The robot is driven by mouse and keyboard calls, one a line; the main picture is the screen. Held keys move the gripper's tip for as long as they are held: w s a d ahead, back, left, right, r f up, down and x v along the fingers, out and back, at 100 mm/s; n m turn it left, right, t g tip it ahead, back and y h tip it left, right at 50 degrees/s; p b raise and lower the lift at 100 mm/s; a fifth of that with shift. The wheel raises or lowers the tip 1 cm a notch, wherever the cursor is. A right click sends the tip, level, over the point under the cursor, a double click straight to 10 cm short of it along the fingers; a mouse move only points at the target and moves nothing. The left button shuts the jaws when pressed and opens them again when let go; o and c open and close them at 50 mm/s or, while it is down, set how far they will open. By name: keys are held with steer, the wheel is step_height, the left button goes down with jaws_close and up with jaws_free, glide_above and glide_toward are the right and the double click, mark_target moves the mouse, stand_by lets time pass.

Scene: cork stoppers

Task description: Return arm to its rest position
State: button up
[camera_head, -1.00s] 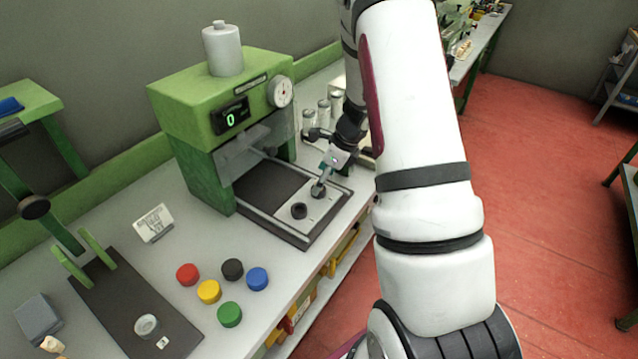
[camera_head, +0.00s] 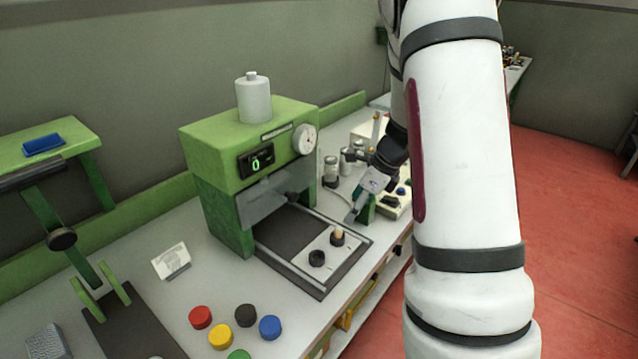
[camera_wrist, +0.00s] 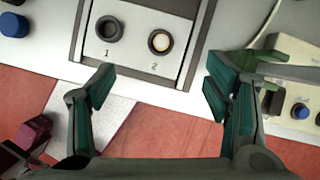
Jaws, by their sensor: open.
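My gripper (camera_head: 357,208) is open and empty, and it also shows in the wrist view (camera_wrist: 158,92). It hangs just above and to the right of the green machine's sliding plate (camera_head: 304,262). The plate carries two black ring holders, marked 1 and 2 in the wrist view. Holder 1 (camera_wrist: 110,28) looks empty. Holder 2 (camera_wrist: 160,41) has a light tan cork (camera_head: 338,232) standing in it. The fingertips are apart from both holders. My arm crosses the right side of the head view and hides part of the bench.
The green machine (camera_head: 222,150) stands left of my gripper, its display reading 0. Metal cylinders and a control box (camera_wrist: 300,75) are close by. Several coloured caps (camera_head: 219,337) lie in front, and a white card (camera_head: 170,261) stands further left. Red floor is open at right.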

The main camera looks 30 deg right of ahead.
steer(key=s+a+r+n, duration=0.3)
steer(key=a+r+n, duration=0.3)
steer(key=a+r, duration=0.1)
steer(key=s+a+r+n, duration=0.2)
steer(key=a+r+n, duration=0.4)
steer(key=a+r, duration=0.2)
steer(key=s+a+r+n+t+h, duration=0.1)
steer(key=s+a+r+n, duration=0.2)
steer(key=s+n, duration=0.5)
steer(key=s+a+r+n+h, duration=0.1)
steer(key=s+a+r+n, duration=0.3)
steer(key=s+n, duration=0.4)
steer(key=shift+s+a+n+t, duration=0.2)
steer(key=shift+s+n+t, duration=0.1)
steer(key=shift+n+t, duration=0.15)
